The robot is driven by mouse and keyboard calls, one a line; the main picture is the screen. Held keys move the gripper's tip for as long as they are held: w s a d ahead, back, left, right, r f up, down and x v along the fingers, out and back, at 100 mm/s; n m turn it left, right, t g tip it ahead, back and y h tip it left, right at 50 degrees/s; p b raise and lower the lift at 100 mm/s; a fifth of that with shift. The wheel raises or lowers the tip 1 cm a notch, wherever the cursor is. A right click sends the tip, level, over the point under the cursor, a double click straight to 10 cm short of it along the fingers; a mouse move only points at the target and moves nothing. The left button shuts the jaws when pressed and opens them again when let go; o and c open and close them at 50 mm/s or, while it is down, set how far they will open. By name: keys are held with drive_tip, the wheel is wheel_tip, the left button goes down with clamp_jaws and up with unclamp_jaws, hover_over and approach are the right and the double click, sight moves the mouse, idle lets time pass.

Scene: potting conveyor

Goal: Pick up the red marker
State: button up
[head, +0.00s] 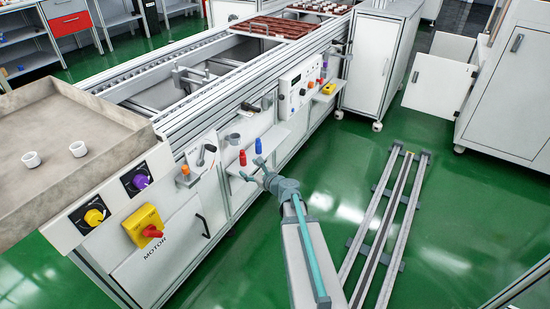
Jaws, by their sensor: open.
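A small upright red object, which looks like the red marker (243,158), stands on a narrow shelf on the conveyor's front side. A similar blue marker (258,146) stands just to its right. My gripper (250,170) is open, with its fingers spread just below and in front of these two in the picture. I see no object between the fingers. The exact gap between fingers and red marker cannot be told from this one view.
A panel (293,90) and a second shelf with small red, purple and yellow items sit further right. An orange-topped item (185,170) is to the left. Floor rails (385,215) lie right.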

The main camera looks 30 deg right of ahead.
sight(244, 158)
drive_tip(key=w+m, duration=0.1)
drive_tip(key=w, duration=0.2)
drive_tip(key=w+d+f+m+b, duration=0.1)
drive_tip(key=w, duration=0.3)
drive_tip(key=w+d+f+m+h+b, duration=0.1)
drive_tip(key=w+m, duration=0.1)
drive_tip(key=w, duration=0.1)
drive_tip(key=shift+w+t, duration=0.3)
drive_tip(key=shift+c, duration=0.3)
clamp_jaws()
